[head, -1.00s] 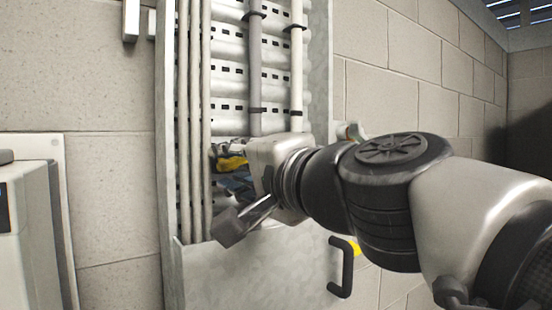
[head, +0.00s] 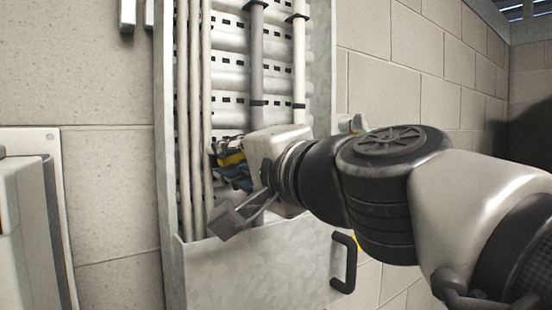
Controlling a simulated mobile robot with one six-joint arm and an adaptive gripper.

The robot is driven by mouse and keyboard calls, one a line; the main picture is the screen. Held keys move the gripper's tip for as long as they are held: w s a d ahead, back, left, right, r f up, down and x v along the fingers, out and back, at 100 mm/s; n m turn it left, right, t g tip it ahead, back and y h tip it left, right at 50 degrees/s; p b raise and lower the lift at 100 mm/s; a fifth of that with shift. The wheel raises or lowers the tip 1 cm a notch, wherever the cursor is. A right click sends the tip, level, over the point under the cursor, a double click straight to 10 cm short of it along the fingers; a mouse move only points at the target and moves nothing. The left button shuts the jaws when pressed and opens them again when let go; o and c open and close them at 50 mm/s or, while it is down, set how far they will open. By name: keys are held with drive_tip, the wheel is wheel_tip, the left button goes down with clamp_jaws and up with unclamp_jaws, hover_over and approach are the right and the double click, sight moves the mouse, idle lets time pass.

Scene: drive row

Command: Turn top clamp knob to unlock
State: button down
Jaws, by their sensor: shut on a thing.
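My gripper (head: 232,172) reaches from the right into the open-fronted grey metal cabinet, just above its lower front panel (head: 255,268). Its fingers are dark and small and partly hidden by its own pale body. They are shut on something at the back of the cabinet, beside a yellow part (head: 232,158). I take the held thing to be the top clamp knob, but its shape and turn angle are hidden behind the gripper.
Thin pale pipes (head: 195,90) run down the cabinet's left side. Two thicker conduits (head: 256,70) come down above my gripper. A black handle (head: 344,264) sticks out at the lower right. A grey box (head: 22,230) stands at the far left.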

drive_tip(key=shift+f+n+b, duration=0.15)
drive_tip(key=shift+n+b, duration=0.25)
drive_tip(key=shift+b, duration=0.15)
drive_tip(key=n+b, duration=0.3)
drive_tip(key=shift+f+b, duration=0.2)
drive_tip(key=shift+b, duration=0.1)
drive_tip(key=n+b, duration=0.3)
drive_tip(key=shift+w+d+n+b, duration=0.1)
drive_tip(key=shift+n+b, duration=0.2)
drive_tip(key=shift+b, duration=0.1)
drive_tip(key=n+b, duration=0.3)
drive_tip(key=n, duration=0.1)
drive_tip(key=shift+b, duration=0.4)
drive_tip(key=shift+w+d+n+b, duration=0.15)
drive_tip(key=shift+n+b, duration=0.75)
drive_tip(key=shift+n, duration=0.8)
drive_tip(key=shift+r, duration=0.1)
drive_tip(key=c, duration=1.7)
unclamp_jaws()
drive_tip(key=shift+o, duration=0.2)
drive_tip(key=shift+s, duration=0.2)
